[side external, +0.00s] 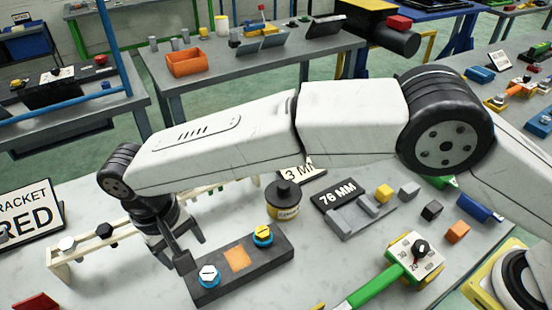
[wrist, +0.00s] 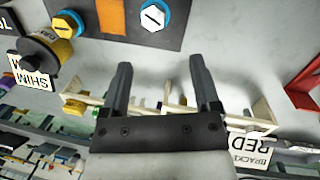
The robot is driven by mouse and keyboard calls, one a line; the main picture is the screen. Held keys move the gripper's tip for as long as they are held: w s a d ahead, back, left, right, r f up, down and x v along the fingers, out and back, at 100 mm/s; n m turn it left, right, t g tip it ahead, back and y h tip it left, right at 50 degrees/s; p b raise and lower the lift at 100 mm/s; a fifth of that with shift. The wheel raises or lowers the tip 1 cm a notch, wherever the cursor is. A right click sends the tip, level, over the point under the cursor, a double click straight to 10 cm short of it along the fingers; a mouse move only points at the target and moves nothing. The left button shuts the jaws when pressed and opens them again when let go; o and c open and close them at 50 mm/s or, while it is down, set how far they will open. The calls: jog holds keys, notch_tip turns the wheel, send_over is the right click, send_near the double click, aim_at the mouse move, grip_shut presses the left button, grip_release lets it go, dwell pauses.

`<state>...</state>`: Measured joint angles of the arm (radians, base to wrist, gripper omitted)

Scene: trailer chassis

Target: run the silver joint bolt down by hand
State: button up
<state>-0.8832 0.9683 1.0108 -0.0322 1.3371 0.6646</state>
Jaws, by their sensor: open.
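The silver joint bolt (side external: 209,274), with a slotted pale head in a blue collar, stands in the near left end of a dark joint block (side external: 272,266). It also shows in the wrist view (wrist: 154,14), at the top edge. My gripper (side external: 184,250) hangs just left of the block, close to the silver bolt. In the wrist view my gripper (wrist: 160,66) has its fingers apart with nothing between them.
A cream rack (side external: 84,250) holding bolts stands behind and left of my gripper. A black and yellow pot (side external: 284,200) stands behind the block. A green-handled torque tool (side external: 385,275) lies to the right. A bracket sign (side external: 26,213) stands far left.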

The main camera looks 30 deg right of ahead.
aim_at(208, 273)
jog(key=n, duration=0.5)
jog(key=d+n, duration=0.1)
jog(key=n, duration=0.4)
jog(key=s+n+y, duration=0.1)
jog(key=n, duration=0.5)
jog(key=shift+d+t, duration=0.3)
jog(key=shift+d, duration=0.05)
jog(key=n, duration=0.5)
jog(key=shift+s+d+n+y, duration=0.3)
jog(key=shift+d+n+y, duration=0.05)
jog(key=shift+n+y, duration=0.05)
jog(key=shift+f, duration=0.2)
jog(key=shift+f, duration=3.8)
grip_shut()
